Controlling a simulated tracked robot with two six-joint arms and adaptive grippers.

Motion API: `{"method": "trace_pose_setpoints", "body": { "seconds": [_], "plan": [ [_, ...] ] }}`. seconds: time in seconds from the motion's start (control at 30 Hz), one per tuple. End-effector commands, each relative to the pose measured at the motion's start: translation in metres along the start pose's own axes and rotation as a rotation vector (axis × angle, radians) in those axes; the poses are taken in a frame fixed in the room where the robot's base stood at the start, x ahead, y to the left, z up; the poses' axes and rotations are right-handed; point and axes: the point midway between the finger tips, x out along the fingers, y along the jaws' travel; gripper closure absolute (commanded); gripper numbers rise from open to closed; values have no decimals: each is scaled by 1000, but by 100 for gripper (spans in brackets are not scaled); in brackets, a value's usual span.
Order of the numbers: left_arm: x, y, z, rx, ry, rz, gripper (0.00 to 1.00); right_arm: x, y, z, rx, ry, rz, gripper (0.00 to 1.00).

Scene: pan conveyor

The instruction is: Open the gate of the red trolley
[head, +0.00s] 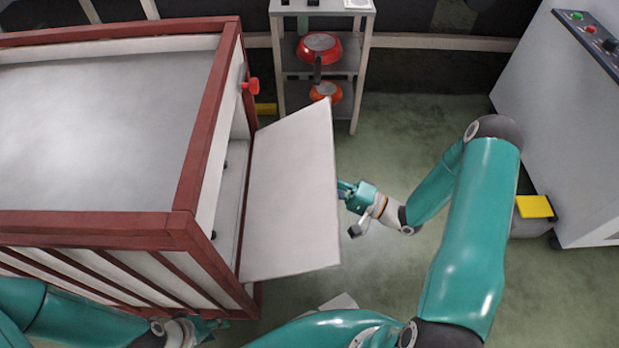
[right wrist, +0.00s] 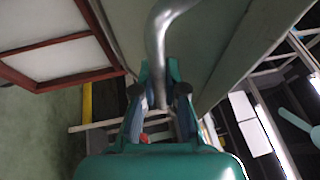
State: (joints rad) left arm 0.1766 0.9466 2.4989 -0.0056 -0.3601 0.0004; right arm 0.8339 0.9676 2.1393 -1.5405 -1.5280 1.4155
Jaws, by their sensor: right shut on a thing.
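The red trolley (head: 187,150) stands at the left of the head view, with a dark red frame and pale panels. Its pale gate (head: 290,195) is swung outward from the trolley's right side, leaving a gap into the inside. My right gripper (head: 345,190) is at the gate's outer edge, its fingertips partly hidden there. In the right wrist view my right gripper (right wrist: 158,92) is shut on a curved silver handle (right wrist: 158,45) beside the gate panel. My left gripper (head: 210,326) is low by the trolley's near corner; its finger opening is unclear.
A shelf rack (head: 358,75) with a red pan (head: 318,46) and an orange-red pan (head: 325,91) stands behind the gate. A grey machine cabinet (head: 560,130) with a yellow pedal (head: 534,206) is at right. Green floor (head: 430,120) between them is clear.

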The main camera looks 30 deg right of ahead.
Motion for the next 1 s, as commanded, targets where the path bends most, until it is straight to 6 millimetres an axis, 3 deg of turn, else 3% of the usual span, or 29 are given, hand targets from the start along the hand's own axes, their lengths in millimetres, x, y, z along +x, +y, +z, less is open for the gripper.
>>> {"method": "trace_pose_setpoints", "body": {
  "seconds": [0.1, 0.4, 1.0],
  "plan": [
    [20, -7, 0, 0, 0, 0, 60, -12, 24, -6, 2, 2, -3, 100],
    [51, -18, 0, 0, 0, 0, 60, -25, 59, -12, 20, 1, -52, 100],
    [61, -22, 0, 0, 0, 0, 60, -27, 68, -15, 47, 6, -133, 100]
  ]
}}
